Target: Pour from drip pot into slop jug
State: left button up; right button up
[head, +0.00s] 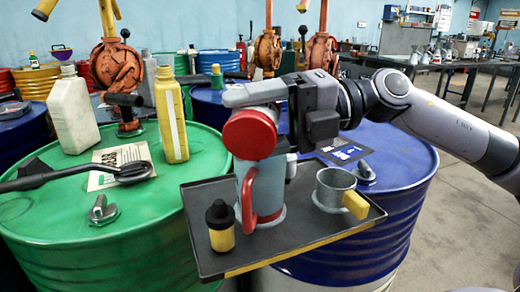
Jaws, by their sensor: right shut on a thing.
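My right gripper (282,98) comes in from the right and is shut on a red pot, which I take as the drip pot (250,134). The pot is tipped on its side, a round red face towards me, above the slop jug. Its mouth cannot be made out, and no stream shows. My left gripper is not in view.
On the tray, a black-capped yellow bottle (221,226) stands left of the jug and a metal cup (334,187) with a yellow handle right. The green drum (60,215) carries a white bottle (73,112), a yellow bottle (171,115) and a black tool (70,177).

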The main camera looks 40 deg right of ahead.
jog(key=shift+w+d+r+m+y, duration=0.15)
jog(key=shift+m+y, duration=0.15)
jog(key=shift+m, duration=0.2)
dwell(0.4)
jog(key=shift+r+m, duration=0.25)
jog(key=shift+m, duration=0.35)
dwell(0.3)
jog(key=shift+w+d+r+m+y, duration=0.1)
jog(key=shift+r+m+y, duration=0.15)
jog(key=shift+m+y, duration=0.2)
dwell(0.5)
jog(key=shift+w+d+r+m+t+y, duration=0.15)
jog(key=shift+r+m+y, duration=0.15)
jog(key=shift+m, duration=0.5)
jog(key=shift+w+d+r+m+t+y, duration=0.15)
jog(key=shift+m+y, duration=0.1)
jog(key=shift+m, duration=0.5)
